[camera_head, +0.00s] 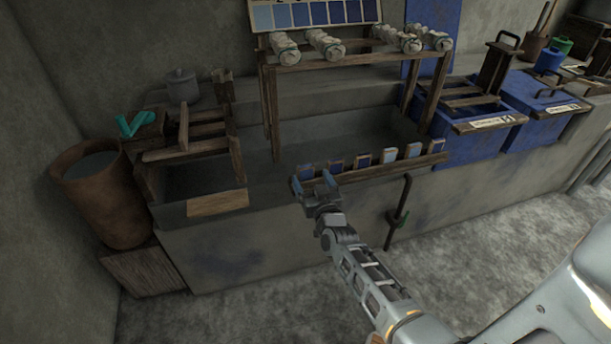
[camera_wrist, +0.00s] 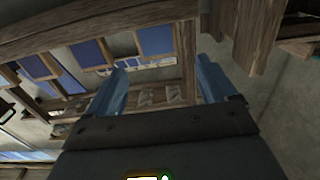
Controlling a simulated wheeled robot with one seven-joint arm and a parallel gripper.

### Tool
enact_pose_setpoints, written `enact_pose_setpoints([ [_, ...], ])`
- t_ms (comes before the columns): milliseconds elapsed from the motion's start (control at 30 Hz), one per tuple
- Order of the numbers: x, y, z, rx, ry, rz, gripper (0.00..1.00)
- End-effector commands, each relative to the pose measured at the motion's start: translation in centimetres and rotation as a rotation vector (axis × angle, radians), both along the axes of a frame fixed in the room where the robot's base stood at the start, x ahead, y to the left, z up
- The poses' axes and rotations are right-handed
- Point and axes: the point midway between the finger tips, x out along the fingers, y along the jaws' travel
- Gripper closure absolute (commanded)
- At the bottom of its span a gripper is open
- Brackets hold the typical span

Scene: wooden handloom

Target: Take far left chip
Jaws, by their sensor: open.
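A row of small blue and pale chips stands along a wooden rail (camera_head: 395,168) on the front edge of the stone basin. The far left chip (camera_head: 306,172) appears as a small blue patch between and behind my gripper's fingers, partly hidden by them. My gripper (camera_head: 313,179) is at the left end of the row, its fingers open. In the wrist view, my gripper's two blue fingers (camera_wrist: 162,82) are spread wide with nothing clearly held between them. Blue wood-edged panels (camera_wrist: 94,53) show beyond the left finger; I cannot tell which chip each is.
A wooden frame (camera_head: 441,85) bearing rolled white bundles (camera_head: 327,45) rises over the basin behind the row. Blue bins (camera_head: 535,100) stand right, a brown barrel (camera_head: 105,195) left. Floor in front is clear.

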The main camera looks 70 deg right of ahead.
Motion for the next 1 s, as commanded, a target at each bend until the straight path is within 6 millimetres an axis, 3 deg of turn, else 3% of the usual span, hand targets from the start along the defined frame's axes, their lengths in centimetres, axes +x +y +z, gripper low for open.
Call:
enact_pose_setpoints([
  [500, 4.0, -4.7, -0.2, 0.001, -0.001, 0.001, 0.15],
  [800, 4.2, -5.0, -0.2, 0.001, 0.0, 0.002, 0.15],
  [1000, 4.2, -5.0, -0.1, 0.001, 0.0, 0.003, 0.33],
])
